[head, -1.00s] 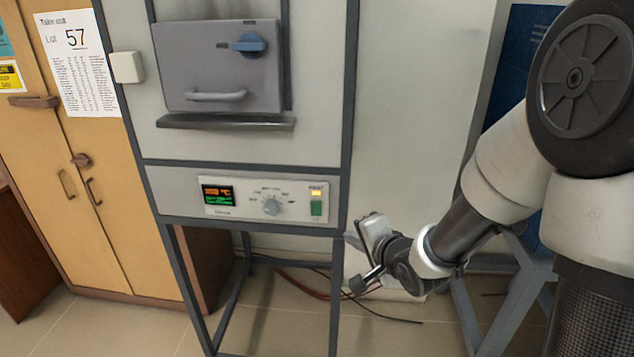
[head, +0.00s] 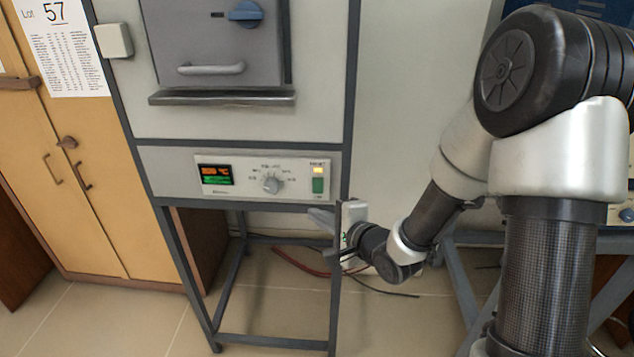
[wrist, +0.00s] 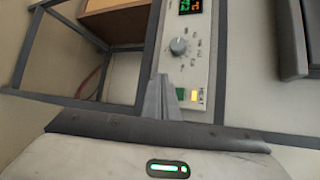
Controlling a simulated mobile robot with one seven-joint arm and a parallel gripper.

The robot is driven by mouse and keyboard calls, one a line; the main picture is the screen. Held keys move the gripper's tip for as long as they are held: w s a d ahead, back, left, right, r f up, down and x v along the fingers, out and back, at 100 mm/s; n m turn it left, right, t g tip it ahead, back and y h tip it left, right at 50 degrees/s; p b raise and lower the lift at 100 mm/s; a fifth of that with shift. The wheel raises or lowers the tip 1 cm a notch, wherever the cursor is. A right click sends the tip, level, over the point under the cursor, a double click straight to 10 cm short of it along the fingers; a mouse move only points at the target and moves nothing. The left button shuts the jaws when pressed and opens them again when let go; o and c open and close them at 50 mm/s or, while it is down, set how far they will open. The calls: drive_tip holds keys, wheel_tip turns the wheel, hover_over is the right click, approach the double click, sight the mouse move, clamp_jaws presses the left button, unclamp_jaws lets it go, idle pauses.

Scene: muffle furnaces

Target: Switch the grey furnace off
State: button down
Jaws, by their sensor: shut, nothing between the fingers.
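The grey furnace (head: 215,45) stands on a dark frame in the head view, its door shut with a blue knob (head: 246,12). Its control panel below has a lit display (head: 216,175), a grey dial (head: 271,184), a lit amber lamp (head: 318,170) and a green switch (head: 318,186). My gripper (head: 319,216) is shut and empty, just below the switch in the head view. In the wrist view, my gripper (wrist: 162,88) points along the panel, its tips beside the green switch (wrist: 181,94) and lit lamp (wrist: 194,96). I cannot tell whether they touch the panel.
Yellow cabinets (head: 85,150) stand at the left. A white box (head: 113,40) sits on the furnace frame's left post. Cables (head: 380,288) lie on the floor behind the stand. Blue equipment (head: 580,10) is partly hidden behind my arm at the right.

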sight(321, 189)
drive_tip(key=shift+w+d+r+p, duration=0.1)
drive_tip(key=shift+w+r+p, duration=0.1)
drive_tip(key=shift+w, duration=1.1)
drive_tip(key=shift+w+a+r+p, duration=0.1)
drive_tip(key=shift+w+p, duration=0.1)
drive_tip(key=shift+w, duration=1.1)
drive_tip(key=shift+w+d+r+p, duration=0.1)
drive_tip(key=shift+w+r+p, duration=0.1)
drive_tip(key=shift+w, duration=1.1)
drive_tip(key=shift+w, duration=0.15)
drive_tip(key=shift+w+p, duration=0.25)
drive_tip(key=shift+p, duration=0.05)
drive_tip(key=shift+w, duration=0.3)
drive_tip(key=shift+s, duration=0.1)
drive_tip(key=shift+s, duration=0.65)
drive_tip(key=shift+s+f, duration=0.1)
